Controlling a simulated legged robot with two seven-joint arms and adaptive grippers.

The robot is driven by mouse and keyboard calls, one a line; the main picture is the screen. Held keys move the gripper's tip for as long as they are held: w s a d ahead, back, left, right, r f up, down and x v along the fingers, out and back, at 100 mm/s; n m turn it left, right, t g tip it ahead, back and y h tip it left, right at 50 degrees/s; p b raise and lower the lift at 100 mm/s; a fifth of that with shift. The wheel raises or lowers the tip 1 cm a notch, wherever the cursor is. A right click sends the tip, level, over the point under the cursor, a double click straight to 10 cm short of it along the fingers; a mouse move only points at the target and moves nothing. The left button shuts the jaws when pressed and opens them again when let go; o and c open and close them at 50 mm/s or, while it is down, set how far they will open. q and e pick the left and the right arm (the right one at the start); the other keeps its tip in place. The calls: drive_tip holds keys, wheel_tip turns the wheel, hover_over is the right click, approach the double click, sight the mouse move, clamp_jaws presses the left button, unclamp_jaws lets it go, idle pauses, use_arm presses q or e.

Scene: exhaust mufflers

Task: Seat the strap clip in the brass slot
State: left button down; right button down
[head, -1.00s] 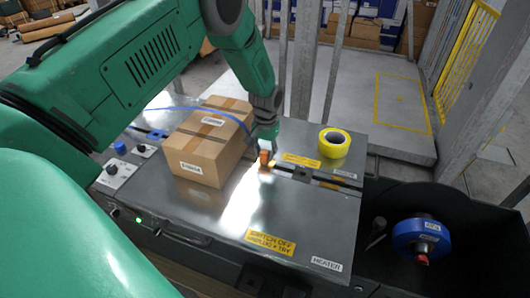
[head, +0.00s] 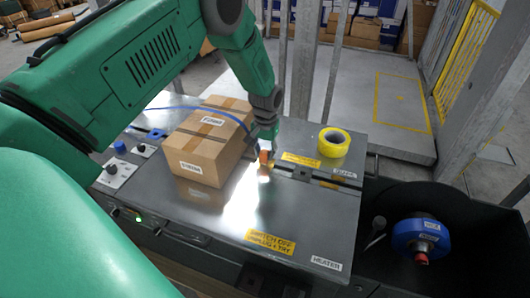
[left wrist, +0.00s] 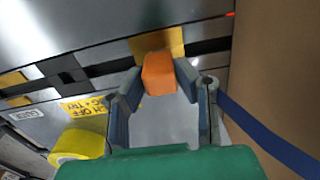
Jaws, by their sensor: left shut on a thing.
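The strap clip is an orange block (left wrist: 159,74) between the fingers of my left gripper (left wrist: 160,80). In the head view the clip (head: 264,157) shows as a small orange patch under the left gripper (head: 265,150), low over the machine top. My left gripper is shut on the clip. The brass slot (left wrist: 157,42) shows in the left wrist view as a yellow-brown plate at the dark groove, just beyond the clip. The clip overlaps its near edge in the picture; I cannot tell whether they touch. My right gripper is not in view.
A cardboard box (head: 208,145) stands left of the gripper, close by. A blue strap (left wrist: 270,135) passes beside it. A yellow tape roll (head: 334,142) lies on the right. A blue reel (head: 420,236) sits in a black bin at the right. The front metal top is clear.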

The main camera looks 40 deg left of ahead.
use_arm(q)
drive_tip(key=shift+f, duration=0.3)
drive_tip(key=c, duration=1.2)
unclamp_jaws()
drive_tip(key=shift+o, duration=0.2)
drive_tip(key=shift+r, duration=0.15)
wheel_tip(320, 180, up, 12)
drive_tip(key=shift+f, duration=0.25)
drive_tip(key=shift+w, duration=0.1)
